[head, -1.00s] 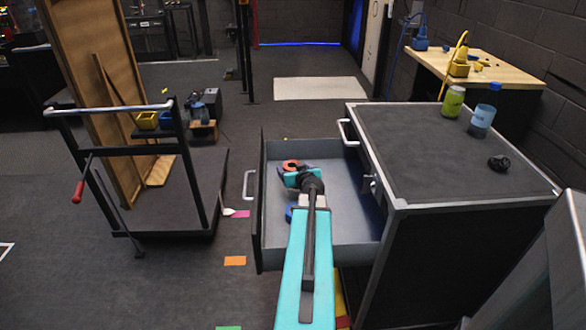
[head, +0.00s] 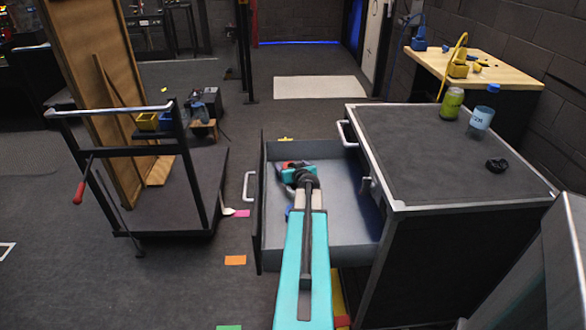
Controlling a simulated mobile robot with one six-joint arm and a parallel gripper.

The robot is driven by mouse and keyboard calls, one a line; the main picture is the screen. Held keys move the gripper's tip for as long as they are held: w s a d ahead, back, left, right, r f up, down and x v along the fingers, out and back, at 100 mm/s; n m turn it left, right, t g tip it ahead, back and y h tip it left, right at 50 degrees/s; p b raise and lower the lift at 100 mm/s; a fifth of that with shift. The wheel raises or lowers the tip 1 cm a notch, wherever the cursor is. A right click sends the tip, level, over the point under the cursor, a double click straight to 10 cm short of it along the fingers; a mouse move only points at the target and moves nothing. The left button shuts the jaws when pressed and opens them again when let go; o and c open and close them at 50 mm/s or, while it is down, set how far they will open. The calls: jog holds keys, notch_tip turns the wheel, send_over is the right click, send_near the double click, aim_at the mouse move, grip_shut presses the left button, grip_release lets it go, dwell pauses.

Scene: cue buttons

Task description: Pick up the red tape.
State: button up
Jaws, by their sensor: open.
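The red tape (head: 287,165) is a small orange-red roll in the open grey drawer (head: 340,205), toward its far left part. My gripper (head: 291,172) is inside the drawer area, right at the tape, and covers most of it. I cannot tell whether the fingers touch the tape or are around it. A blue roll (head: 288,211) lies nearer in the drawer, mostly hidden behind my arm.
The drawer's walls surround my gripper, with the dark cabinet (head: 440,160) on the right. On its top stand a green jar (head: 452,103), a blue-white cup (head: 481,118) and a black item (head: 497,165). A cart (head: 165,205) stands left.

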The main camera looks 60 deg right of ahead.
dwell(0.6)
jog(key=c, duration=1.2)
jog(key=shift+o, duration=0.2)
notch_tip(320, 180, up, 10)
jog(key=shift+p, duration=0.4)
